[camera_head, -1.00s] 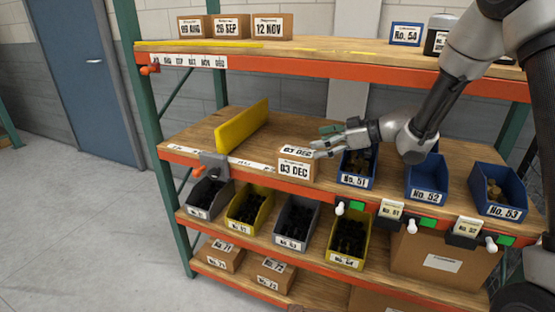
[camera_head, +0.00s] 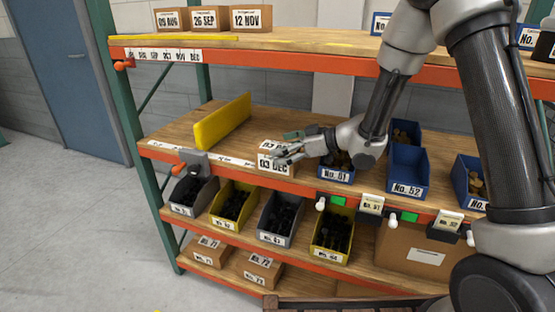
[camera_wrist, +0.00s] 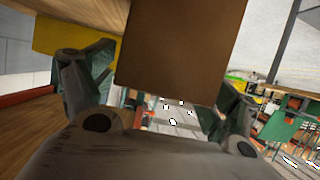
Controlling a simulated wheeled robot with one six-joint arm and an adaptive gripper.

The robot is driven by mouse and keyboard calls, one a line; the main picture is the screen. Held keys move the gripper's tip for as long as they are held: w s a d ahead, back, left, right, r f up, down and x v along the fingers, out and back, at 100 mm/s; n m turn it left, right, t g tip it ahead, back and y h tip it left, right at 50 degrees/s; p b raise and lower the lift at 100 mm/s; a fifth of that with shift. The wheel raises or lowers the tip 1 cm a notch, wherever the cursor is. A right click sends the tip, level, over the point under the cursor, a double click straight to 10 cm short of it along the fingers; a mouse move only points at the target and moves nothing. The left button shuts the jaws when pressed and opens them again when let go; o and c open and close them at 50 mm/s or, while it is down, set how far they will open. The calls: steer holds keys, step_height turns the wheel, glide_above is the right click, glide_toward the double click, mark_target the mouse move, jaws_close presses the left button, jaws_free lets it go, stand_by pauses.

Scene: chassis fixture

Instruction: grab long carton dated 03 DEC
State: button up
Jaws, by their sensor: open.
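The carton labelled 03 DEC (camera_head: 281,168) stands on the middle shelf (camera_head: 180,137) near its front edge, with labels on its top and front. In the wrist view the brown carton (camera_wrist: 182,45) fills the upper middle. My gripper (camera_head: 287,155) is open at the carton, with its fingers reaching in from the right and partly covering the labels. In the wrist view my gripper (camera_wrist: 172,75) has one green-grey finger on each side of the carton. I cannot tell whether the fingers touch it.
A yellow divider (camera_head: 222,121) stands left of the carton. Blue bin No. 51 (camera_head: 337,176) is close on the right, with blue bin No. 52 (camera_head: 407,188) beyond. Cartons such as 12 NOV (camera_head: 251,19) stand on the top shelf. A grey clamp (camera_head: 196,163) sits on the front edge.

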steer(key=c, duration=1.3)
steer(key=shift+c, duration=1)
steer(key=shift+r, duration=0.1)
